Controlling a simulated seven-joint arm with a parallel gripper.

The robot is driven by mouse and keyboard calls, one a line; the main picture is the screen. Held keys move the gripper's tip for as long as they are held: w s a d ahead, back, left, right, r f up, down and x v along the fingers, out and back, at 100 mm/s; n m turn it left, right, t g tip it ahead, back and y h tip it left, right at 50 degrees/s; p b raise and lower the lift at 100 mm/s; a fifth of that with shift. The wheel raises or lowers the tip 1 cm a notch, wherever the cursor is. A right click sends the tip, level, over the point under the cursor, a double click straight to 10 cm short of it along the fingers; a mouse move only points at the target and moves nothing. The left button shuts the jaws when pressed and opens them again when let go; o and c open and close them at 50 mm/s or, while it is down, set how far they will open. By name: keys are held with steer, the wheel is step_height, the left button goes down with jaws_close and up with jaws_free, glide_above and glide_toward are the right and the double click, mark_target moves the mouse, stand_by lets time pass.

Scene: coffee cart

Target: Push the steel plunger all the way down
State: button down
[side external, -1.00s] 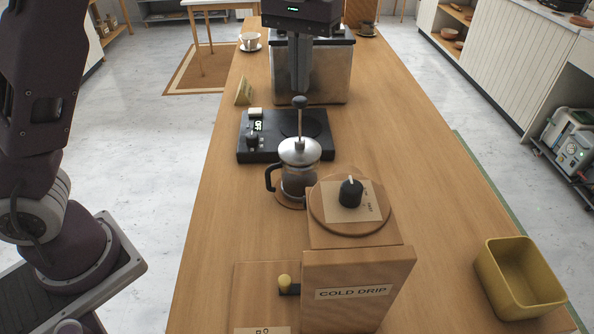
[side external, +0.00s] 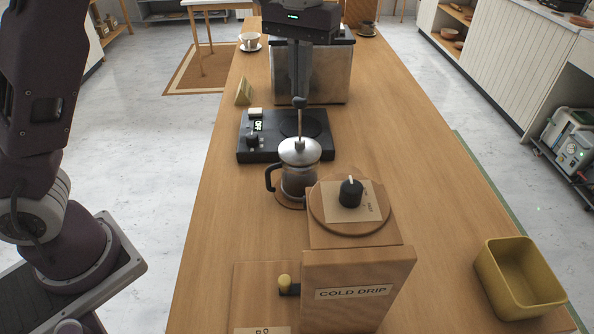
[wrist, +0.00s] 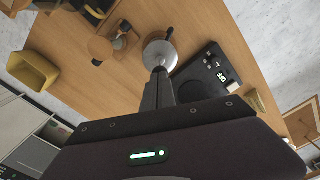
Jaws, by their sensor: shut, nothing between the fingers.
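The French press (side external: 298,178) stands upright on the wooden counter, with a steel lid (side external: 299,151) and a black side handle. Its steel plunger rod (side external: 300,124) rises well above the lid and ends in a dark knob (side external: 299,103). My gripper (side external: 299,94) is shut and empty, pointing down right at the knob. I cannot tell whether the fingertips touch it. In the wrist view the shut fingertips (wrist: 160,72) overlap the steel lid (wrist: 160,50) and hide the knob.
A black scale (side external: 262,152) lies just behind the press. A wooden cold drip stand (side external: 358,262) with a black dial (side external: 350,193) stands close in front. A yellow bin (side external: 519,277) sits at the right edge.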

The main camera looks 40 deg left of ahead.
steer(key=shift+f, duration=3.8)
steer(key=shift+r, duration=4.05)
steer(key=s+a+r+m+t+h, duration=0.1)
steer(key=s+a+r+t, duration=0.1)
steer(key=s, duration=0.8)
steer(key=s+a+r+m+t, duration=0.1)
steer(key=s+a+r+t, duration=0.15)
steer(key=s, duration=0.75)
steer(key=s+f+m+t+y, duration=0.1)
steer(key=s+f, duration=0.3)
steer(key=s, duration=0.2)
steer(key=shift+s+f, duration=0.15)
steer(key=shift+s, duration=0.2)
